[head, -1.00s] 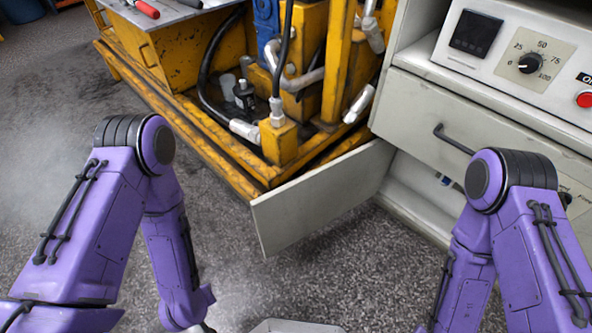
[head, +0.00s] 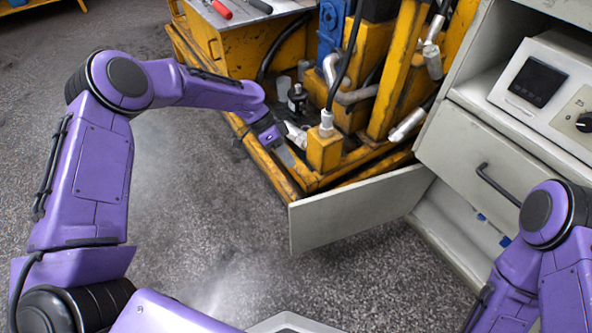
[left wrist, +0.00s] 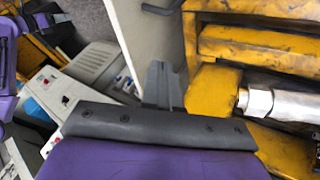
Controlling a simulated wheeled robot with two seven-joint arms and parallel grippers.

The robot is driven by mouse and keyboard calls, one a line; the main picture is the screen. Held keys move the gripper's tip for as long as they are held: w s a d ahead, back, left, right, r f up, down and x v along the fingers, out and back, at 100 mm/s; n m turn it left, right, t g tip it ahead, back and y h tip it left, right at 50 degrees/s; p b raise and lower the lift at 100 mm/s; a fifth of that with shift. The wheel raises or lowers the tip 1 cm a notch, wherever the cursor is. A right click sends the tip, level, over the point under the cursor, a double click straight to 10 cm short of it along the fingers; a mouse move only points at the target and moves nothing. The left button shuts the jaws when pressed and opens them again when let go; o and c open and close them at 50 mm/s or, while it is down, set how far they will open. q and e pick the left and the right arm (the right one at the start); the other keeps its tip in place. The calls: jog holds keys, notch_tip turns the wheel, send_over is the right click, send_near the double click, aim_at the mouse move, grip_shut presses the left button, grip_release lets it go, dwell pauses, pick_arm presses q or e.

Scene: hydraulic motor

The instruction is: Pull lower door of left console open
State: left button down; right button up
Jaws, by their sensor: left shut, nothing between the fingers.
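The lower door (head: 350,208) of the light grey left console (head: 455,150) stands swung out, beside the yellow machine frame. The open compartment shows to its right. My left gripper (head: 291,157) is over the yellow frame, just beyond the door's free edge, on the door's machine-facing side. In the left wrist view its fingers (left wrist: 162,84) are together and empty, close to a pale panel (left wrist: 150,40) that appears to be the door. A dark handle (left wrist: 160,9) shows at the top there. Contact cannot be told. My right arm is at the right; its gripper is out of view.
The yellow machine (head: 325,152) with hoses and pipe fittings crowds the left gripper. A drawer with a dark handle (head: 497,184) is above the compartment. Speckled floor (head: 220,235) in front of the door is free.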

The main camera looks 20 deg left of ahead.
pick_arm(q)
jog(key=s+d+f+b, duration=0.2)
jog(key=s+d+f, duration=0.2)
jog(key=d+f, duration=0.2)
jog(key=shift+d+f, duration=0.35)
jog(key=shift+d, duration=0.35)
pick_arm(e)
notch_tip(320, 180, down, 2)
jog(key=shift+f, duration=0.2)
pick_arm(q)
jog(key=shift+s, duration=0.1)
